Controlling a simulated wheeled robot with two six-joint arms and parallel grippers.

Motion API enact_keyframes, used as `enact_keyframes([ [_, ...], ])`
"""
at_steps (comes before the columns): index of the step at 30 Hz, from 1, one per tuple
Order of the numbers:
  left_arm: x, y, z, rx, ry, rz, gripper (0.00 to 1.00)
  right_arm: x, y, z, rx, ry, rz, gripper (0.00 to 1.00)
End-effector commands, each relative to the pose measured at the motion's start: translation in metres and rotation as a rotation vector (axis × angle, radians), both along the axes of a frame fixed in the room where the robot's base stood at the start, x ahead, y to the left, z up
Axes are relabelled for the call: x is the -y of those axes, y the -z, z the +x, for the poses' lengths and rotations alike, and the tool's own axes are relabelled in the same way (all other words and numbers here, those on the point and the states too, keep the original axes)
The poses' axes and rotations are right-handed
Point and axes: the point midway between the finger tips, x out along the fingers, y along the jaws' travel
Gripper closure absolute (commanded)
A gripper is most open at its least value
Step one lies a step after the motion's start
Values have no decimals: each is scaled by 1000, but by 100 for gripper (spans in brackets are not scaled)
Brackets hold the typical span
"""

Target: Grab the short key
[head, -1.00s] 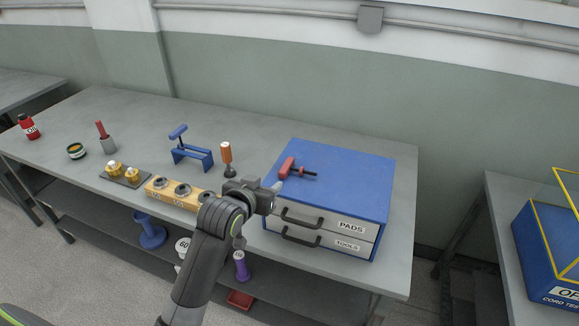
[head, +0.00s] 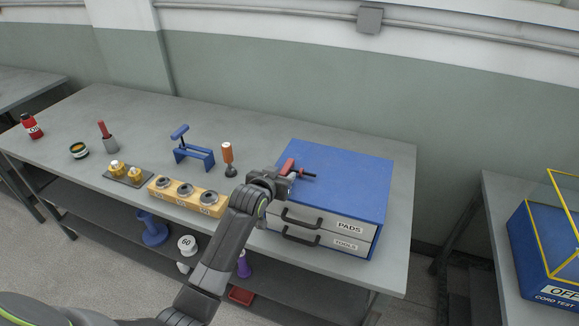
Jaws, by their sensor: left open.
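The short key (head: 306,174), with a red handle block and a dark shaft pointing right, lies on top of the blue drawer cabinet (head: 345,183) near its left front edge. My left gripper (head: 290,178) is open, with its fingertips at the red end of the key. It partly hides the red part, and I cannot tell whether the fingers touch it. My right gripper does not show.
The cabinet has two grey drawers with dark handles, marked PADS (head: 350,225) and TOOLS (head: 345,244). A wooden block with several metal rings (head: 185,196), an orange-handled tool (head: 228,158) and a blue press (head: 193,150) stand to the left. The cabinet's right top is clear.

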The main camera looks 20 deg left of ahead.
Motion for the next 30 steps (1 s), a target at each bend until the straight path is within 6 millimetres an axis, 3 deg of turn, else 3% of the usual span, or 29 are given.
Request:
enact_keyframes([
  [6,0,5,13,1,0,0,55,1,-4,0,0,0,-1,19],
  [14,0,6,14,1,0,0,55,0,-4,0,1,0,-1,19],
  [25,0,6,14,1,0,0,100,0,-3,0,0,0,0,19],
  [30,0,6,14,1,0,0,100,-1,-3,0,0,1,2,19],
])
